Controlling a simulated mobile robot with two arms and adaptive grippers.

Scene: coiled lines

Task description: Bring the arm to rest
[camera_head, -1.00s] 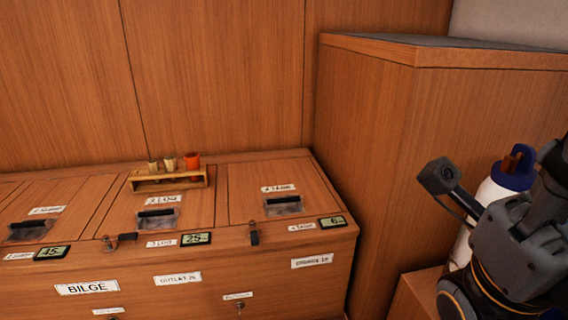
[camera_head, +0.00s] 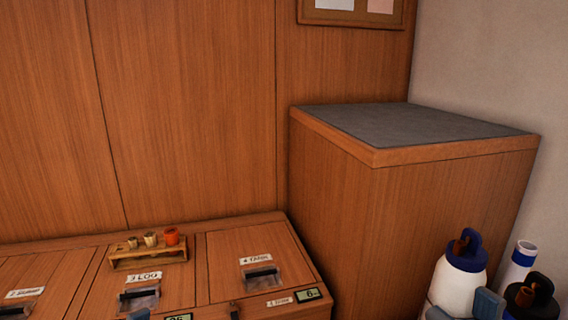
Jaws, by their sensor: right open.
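My right gripper (camera_head: 463,309) shows only in part at the lower right edge of the head view. Two blue-grey finger pieces stand apart, so it is open. They overlap the lower part of a white bottle (camera_head: 456,283) with a blue looped lid; I cannot tell whether they touch it. The rest of the right arm is out of the picture or hidden. My left gripper cannot be made out. A small blue-grey shape at the bottom left edge is too cut off to name.
A tall wooden cabinet (camera_head: 435,220) with a grey top stands left of the bottle. A white tube (camera_head: 518,263) and a dark-lidded container (camera_head: 539,292) crowd the right. A low chest (camera_head: 218,268) carries a small rack (camera_head: 133,262) with several small items. The cabinet top is clear.

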